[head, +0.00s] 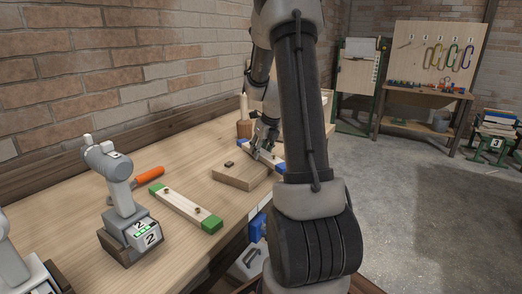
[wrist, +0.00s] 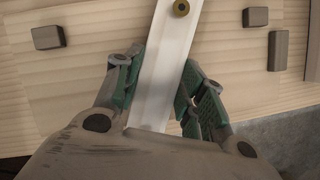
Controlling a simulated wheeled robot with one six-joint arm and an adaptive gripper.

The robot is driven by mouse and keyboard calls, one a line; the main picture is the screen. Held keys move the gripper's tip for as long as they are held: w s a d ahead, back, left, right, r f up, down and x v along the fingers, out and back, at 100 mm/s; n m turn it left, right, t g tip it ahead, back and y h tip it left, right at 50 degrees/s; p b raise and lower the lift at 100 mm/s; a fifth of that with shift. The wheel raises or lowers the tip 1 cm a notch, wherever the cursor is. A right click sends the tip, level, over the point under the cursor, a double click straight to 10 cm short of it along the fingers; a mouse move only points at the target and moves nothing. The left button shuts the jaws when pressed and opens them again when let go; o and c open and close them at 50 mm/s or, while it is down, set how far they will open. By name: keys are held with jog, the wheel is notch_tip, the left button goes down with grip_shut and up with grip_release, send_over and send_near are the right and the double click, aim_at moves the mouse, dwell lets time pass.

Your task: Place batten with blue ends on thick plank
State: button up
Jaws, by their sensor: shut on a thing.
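The batten with blue ends (head: 268,156) is pale, and one blue end (head: 281,168) shows in the head view. It lies at the far right side of the thick plank (head: 238,177); I cannot tell whether it touches the plank. My gripper (head: 264,141) is shut on the batten. A dark block (head: 229,164) sits on the plank.
Dark blocks (wrist: 48,37) (wrist: 255,16) (wrist: 278,50) flank the batten. A wooden mallet (head: 244,128) is behind.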

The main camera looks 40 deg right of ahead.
jog(key=shift+f, duration=0.15)
jog(key=o, duration=1.1)
